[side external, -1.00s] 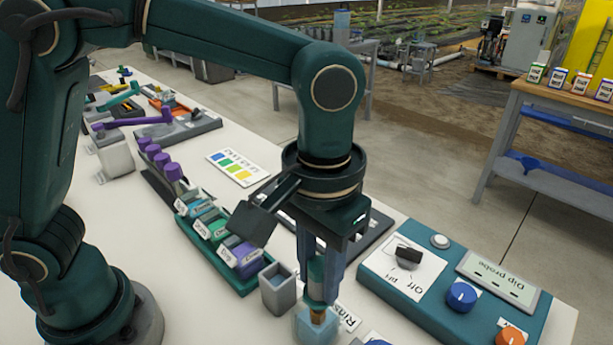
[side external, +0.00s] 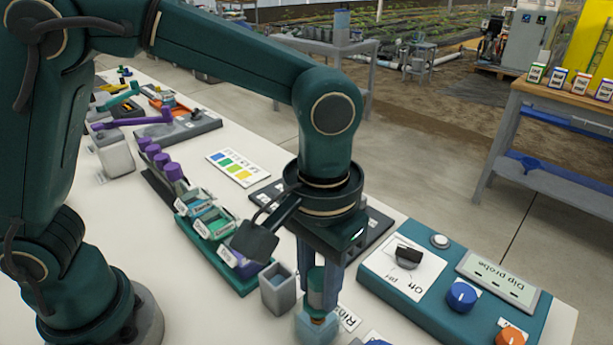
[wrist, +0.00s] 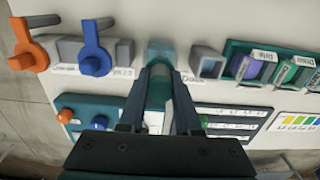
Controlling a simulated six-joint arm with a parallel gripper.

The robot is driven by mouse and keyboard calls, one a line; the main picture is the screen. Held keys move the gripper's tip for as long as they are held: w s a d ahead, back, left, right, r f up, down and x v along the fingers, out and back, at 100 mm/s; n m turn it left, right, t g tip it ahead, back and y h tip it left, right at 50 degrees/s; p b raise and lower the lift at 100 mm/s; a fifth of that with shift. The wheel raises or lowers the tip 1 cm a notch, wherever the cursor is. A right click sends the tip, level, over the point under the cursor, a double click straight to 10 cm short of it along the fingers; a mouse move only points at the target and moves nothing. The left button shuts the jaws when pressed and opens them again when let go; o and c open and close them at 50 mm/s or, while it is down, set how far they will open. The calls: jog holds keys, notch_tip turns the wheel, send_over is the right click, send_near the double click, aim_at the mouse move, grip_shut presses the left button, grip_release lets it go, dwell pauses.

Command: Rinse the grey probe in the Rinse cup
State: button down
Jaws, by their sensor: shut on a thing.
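The probe's lower end is at the clear, pale-blue Rinse cup (side external: 316,328), at the bottom of the side view. The fingers and cup wall hide how deep it reaches. A partly hidden label (side external: 348,318) stands beside the cup. In the wrist view, my gripper (wrist: 163,72) points at the pale-blue cup (wrist: 160,48), and the held probe shows between the fingers.
A grey square cup (side external: 278,290) stands close left of the Rinse cup. A teal rack (side external: 245,282) with labelled sample cups lies farther left. A teal control panel (side external: 440,300) with knobs and a "Dip probe" display (side external: 497,277) is at right. Orange (wrist: 30,55) and blue (wrist: 96,60) handles lie left in the wrist view.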

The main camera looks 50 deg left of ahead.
jog(key=shift+r, duration=0.5)
jog(key=shift+f, duration=0.15)
jog(key=shift+f, duration=0.7)
jog(key=shift+r, duration=0.1)
jog(key=shift+r, duration=0.75)
jog(key=shift+f, duration=0.2)
jog(key=shift+f, duration=0.65)
